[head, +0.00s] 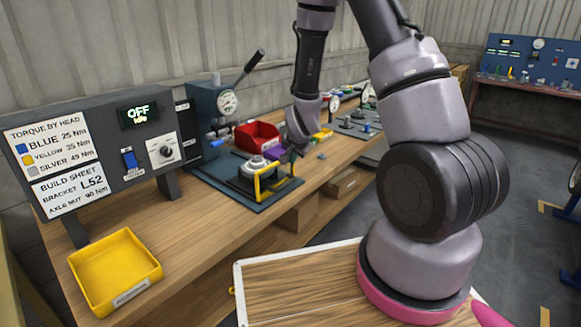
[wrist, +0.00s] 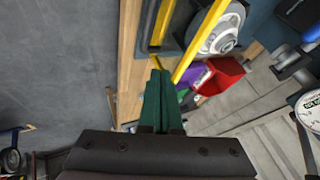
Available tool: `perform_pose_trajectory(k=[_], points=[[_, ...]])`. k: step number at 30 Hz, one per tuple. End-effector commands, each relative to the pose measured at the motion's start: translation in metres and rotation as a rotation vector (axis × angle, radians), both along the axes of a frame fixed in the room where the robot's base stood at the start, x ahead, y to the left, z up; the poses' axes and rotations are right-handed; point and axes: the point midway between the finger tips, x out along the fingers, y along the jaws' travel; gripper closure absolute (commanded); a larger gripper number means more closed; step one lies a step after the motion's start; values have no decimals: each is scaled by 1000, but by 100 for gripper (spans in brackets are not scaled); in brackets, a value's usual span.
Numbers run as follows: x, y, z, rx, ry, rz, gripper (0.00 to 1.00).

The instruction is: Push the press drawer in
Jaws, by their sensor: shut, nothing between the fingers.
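The press (head: 207,112) is a teal machine with a round gauge and a lever, on the wooden bench in the head view. Its drawer (head: 246,186) stands out in front of it on a teal base plate, carrying a round silver part (head: 257,164). The drawer's yellow handle (head: 273,183) faces the bench's front edge. The yellow handle bars also show in the wrist view (wrist: 201,42), beside the silver part (wrist: 222,33). My gripper (wrist: 158,76) has its green fingers together and empty, with the tips close to the handle. I cannot tell whether they touch it.
A red bin (head: 257,137) and a purple bin (head: 283,152) sit behind the drawer. A control box (head: 103,146) and a yellow tray (head: 115,270) stand at the left of the bench. Gauges and fixtures line the bench farther right. Grey floor is open at right.

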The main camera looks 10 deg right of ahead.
Motion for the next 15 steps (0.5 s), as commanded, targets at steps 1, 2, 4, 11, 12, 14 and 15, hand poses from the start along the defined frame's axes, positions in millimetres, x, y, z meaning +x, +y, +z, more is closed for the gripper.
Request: perform_pose_trajectory(k=[1,2,4,11,12,14,15], points=[[4,-1,-7,-1,3,-1,100],[7,-1,-11,-1,3,-1,100],[15,-1,-22,-1,4,0,100],[39,-2,-54,0,3,1,100],[43,-2,-58,0,3,1,100],[47,-2,-63,-1,1,1,100],[49,-3,-66,-1,1,1,100]])
